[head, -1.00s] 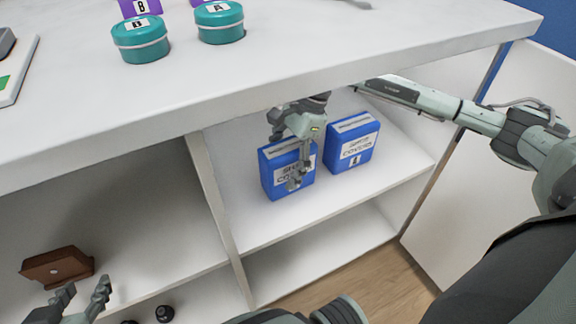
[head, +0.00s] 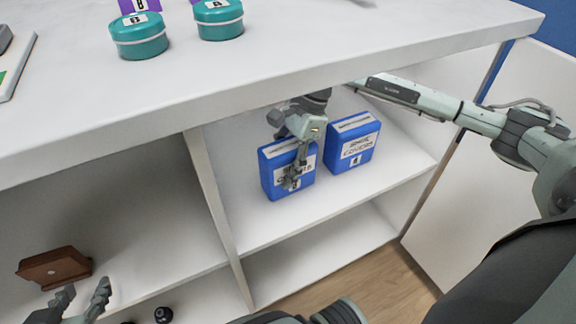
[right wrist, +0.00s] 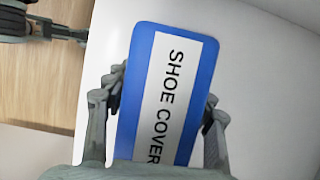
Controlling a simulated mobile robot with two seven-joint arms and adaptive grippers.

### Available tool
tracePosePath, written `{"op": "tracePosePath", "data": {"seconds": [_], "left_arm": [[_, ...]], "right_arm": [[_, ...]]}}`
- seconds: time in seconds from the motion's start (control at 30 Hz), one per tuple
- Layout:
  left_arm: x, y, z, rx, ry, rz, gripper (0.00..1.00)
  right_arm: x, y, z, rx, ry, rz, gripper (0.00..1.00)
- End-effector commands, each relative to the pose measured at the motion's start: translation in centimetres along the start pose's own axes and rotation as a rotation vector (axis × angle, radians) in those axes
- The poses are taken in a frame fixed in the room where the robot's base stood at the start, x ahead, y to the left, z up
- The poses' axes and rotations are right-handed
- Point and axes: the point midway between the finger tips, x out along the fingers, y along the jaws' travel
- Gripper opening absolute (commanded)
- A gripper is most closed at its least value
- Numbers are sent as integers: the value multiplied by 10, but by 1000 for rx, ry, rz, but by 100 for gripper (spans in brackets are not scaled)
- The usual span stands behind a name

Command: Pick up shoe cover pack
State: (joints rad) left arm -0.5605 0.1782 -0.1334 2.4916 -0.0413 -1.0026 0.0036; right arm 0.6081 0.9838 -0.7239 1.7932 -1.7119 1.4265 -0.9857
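A blue shoe cover pack marked B (head: 268,175) stands upright on the upper shelf under the counter. A second blue pack (head: 352,148) stands to its right. My right gripper (head: 290,172) comes down over the left pack, with one finger across its front label; the other finger is hidden behind it. In the right wrist view, the left pack's top (right wrist: 172,95) lies between the fingers, which sit against both long sides and appear shut on it. It still rests on the shelf. My left gripper (head: 82,302) is open and empty at lower left.
The white counter (head: 300,60) overhangs the shelf, close above my right gripper. An upright divider (head: 212,195) stands left of the packs. A brown object (head: 55,268) and a black ball (head: 164,315) are at lower left. Teal tins (head: 140,38) stand on the counter.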

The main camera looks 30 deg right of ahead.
Motion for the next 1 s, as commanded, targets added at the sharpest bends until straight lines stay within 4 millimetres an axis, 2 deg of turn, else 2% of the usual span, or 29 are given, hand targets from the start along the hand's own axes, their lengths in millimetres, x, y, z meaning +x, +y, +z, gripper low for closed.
{"op": "tracePosePath", "data": {"seconds": [0.03,0.3,0.63,0.77,0.87,0.9,1.0], "left_arm": [[0,0,0,0,0,0,39],[0,0,0,0,0,0,39],[-2,0,-3,0,0,0,39],[-8,-1,-10,0,0,0,39],[-5,-1,-6,0,1,0,39],[-5,-1,-6,0,2,1,39],[-4,2,-11,-1,26,6,39]], "right_arm": [[0,0,0,0,0,0,45],[0,0,0,0,0,0,11],[-3,0,1,0,-1,-1,11],[-9,0,4,0,-1,-1,11],[-17,-1,7,-2,-1,-5,11],[-21,0,9,-2,1,-4,11],[-19,23,4,-1,4,3,11]]}}
